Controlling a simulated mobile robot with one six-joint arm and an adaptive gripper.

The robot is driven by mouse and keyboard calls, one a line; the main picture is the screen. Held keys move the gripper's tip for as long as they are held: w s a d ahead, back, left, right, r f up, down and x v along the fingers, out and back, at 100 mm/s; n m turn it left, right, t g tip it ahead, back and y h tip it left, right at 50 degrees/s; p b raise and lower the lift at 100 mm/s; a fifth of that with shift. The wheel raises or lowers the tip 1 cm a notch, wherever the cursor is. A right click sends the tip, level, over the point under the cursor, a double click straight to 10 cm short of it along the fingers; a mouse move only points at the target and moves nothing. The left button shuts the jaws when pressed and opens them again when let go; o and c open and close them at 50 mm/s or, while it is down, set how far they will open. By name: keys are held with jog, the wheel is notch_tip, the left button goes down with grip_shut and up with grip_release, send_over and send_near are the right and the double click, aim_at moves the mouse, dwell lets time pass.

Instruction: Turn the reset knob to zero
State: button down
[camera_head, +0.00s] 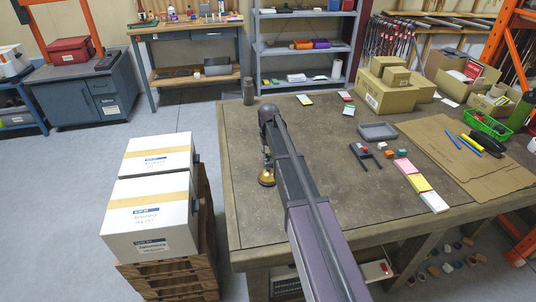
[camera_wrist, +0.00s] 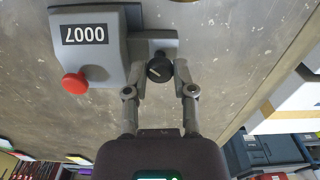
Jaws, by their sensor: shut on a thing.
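The counter is a grey block (camera_wrist: 105,20) on the worktop in the wrist view. In the head view my arm hides the counter and knob, and the fingers cannot be made out.
The brown worktop (camera_head: 248,215) holds a grey tray (camera_head: 378,131), cardboard boxes (camera_head: 384,98), flat cardboard (camera_head: 470,170) and a green basket (camera_head: 484,126) to the right. White boxes (camera_head: 150,215) stand on a wooden pallet stack left of it. The worktop's left front is mostly bare.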

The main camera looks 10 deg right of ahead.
jog(key=m, duration=0.4)
jog(key=shift+m, duration=0.3)
jog(key=m, duration=0.4)
jog(key=shift+m, duration=0.4)
jog(key=c, duration=0.7)
grip_release()
jog(key=shift+n, duration=0.6)
